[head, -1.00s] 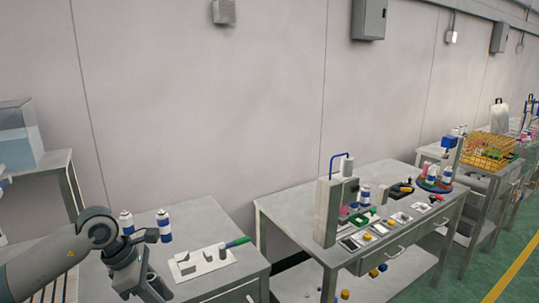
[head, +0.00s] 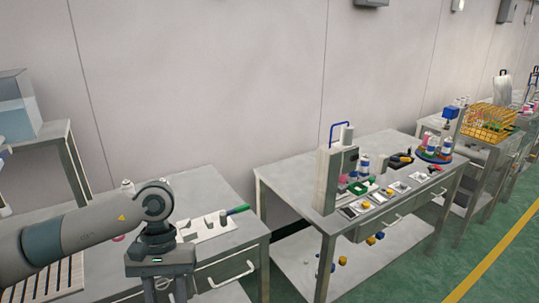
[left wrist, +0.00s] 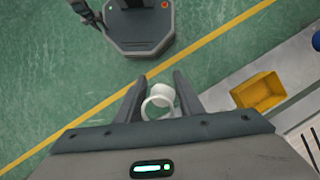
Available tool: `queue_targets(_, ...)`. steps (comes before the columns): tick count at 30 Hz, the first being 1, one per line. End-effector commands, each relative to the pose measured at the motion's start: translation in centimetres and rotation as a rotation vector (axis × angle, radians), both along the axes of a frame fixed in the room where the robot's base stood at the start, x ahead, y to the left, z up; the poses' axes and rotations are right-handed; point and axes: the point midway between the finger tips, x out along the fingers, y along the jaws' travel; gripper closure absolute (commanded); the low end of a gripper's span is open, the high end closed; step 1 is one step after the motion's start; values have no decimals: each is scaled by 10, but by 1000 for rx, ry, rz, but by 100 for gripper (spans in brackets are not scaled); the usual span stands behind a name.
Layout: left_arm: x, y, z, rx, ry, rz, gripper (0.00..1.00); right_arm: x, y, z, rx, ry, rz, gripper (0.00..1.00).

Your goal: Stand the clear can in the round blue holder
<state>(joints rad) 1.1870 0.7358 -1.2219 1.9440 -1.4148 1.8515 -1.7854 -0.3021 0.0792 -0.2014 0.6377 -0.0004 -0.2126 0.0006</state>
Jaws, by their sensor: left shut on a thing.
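My left gripper (left wrist: 159,85) is shut on the clear can (left wrist: 160,101), a whitish, see-through cylinder with a round rim, held between its two dark fingers. A dark part of mine at the top left of the wrist view may be my right gripper, too small to read.
The middle bench (head: 275,183) carries the white press (head: 328,180), a green-edged piece and small trays. A round blue tray (head: 433,157) with cans stands at its far end. A yellow bin (left wrist: 258,92) lies near the bench side. The green floor (left wrist: 50,70) is open.

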Motion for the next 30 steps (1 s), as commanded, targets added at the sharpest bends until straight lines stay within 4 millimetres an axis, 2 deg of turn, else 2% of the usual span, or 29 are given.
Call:
queue_targets(6, -9, 0, 1, 0, -1, -127, 88, 1, 0, 0, 0, -1, 0, 69)
queue_targets(30, -9, -1, 1, 0, 0, -129, 88, 2, 0, 0, 1, -3, 0, 69)
